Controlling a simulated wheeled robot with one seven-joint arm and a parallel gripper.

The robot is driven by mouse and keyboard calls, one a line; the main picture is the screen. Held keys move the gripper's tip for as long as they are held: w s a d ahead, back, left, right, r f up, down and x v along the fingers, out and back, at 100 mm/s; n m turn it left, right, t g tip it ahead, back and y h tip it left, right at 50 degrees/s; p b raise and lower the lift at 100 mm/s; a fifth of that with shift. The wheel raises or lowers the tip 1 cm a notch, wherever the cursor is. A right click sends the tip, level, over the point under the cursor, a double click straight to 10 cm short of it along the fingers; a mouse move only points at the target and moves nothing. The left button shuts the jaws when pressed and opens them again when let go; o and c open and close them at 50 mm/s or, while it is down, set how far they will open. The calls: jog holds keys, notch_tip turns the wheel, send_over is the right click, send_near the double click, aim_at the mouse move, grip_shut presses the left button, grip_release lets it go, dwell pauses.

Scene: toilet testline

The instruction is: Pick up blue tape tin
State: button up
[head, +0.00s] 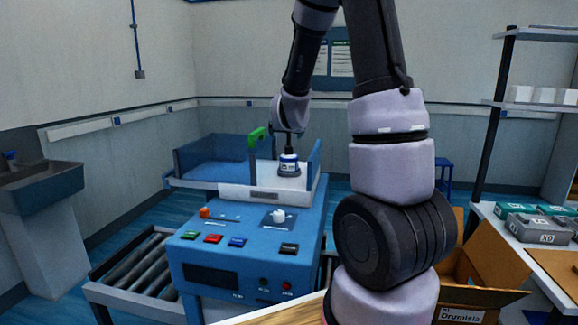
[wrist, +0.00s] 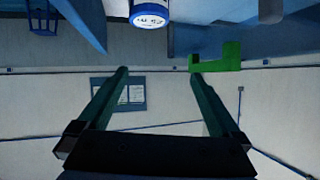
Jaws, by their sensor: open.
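In the head view my gripper (head: 290,138) is small and dark, close above the tin. Whether the fingertips touch it cannot be told there.
A bright green bracket (head: 257,134) stands just left of the tin; it also shows in the wrist view (wrist: 218,58). Blue side panels (head: 314,160) flank the machine top. Buttons line the machine front (head: 240,240). An open cardboard box (head: 490,265) is at right.

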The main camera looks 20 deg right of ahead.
aim_at(289, 163)
jog(key=shift+h, duration=0.7)
jog(key=f, duration=0.3)
jog(key=w+d+f, duration=0.1)
jog(key=f, duration=0.6)
jog(key=shift+w+d+f, duration=0.3)
jog(key=shift+d+f, duration=0.1)
jog(key=shift+t, duration=0.3)
jog(key=x, duration=0.7)
jog(key=shift+w+d, duration=0.1)
jog(key=shift+w, duration=0.1)
jog(key=shift+c, duration=0.3)
jog(key=c, duration=1.3)
